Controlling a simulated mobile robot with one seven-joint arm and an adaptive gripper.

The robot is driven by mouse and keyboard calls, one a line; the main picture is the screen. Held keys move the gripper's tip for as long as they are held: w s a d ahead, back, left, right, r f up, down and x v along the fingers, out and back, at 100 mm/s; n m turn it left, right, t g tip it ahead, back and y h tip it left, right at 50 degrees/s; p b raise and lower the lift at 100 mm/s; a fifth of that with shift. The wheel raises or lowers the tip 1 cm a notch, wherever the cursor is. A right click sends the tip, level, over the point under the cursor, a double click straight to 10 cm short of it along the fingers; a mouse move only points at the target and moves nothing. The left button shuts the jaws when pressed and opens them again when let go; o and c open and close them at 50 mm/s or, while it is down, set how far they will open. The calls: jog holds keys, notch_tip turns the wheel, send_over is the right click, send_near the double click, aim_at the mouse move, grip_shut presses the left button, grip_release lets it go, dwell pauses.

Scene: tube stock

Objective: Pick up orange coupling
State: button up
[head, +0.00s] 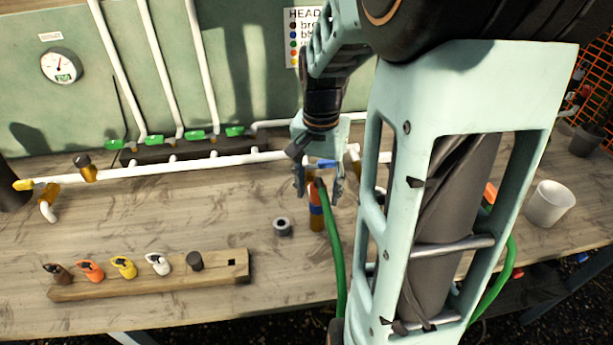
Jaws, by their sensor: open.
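An orange coupling (90,270) with a dark top sits in the wooden rack (150,291) at the lower left, between a brown one and a yellow one. My gripper (318,190) is open, pointing down over the middle of the table, well to the right of the rack. An orange piece with a blue band (316,211) shows just below and between its fingers, at the end of a green hose (335,250). I cannot tell whether the fingers touch that piece. My arm hides part of the table to the right.
The rack also holds brown, yellow (124,266) and white (158,263) couplings and a dark plug. A small grey ring (282,227) lies left of the hose. A white pipe (200,162) with green valves runs behind. A white cup (548,204) stands at right.

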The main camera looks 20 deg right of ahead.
jog(key=c, duration=1.2)
jog(key=shift+r, duration=0.2)
jog(key=shift+c, duration=0.2)
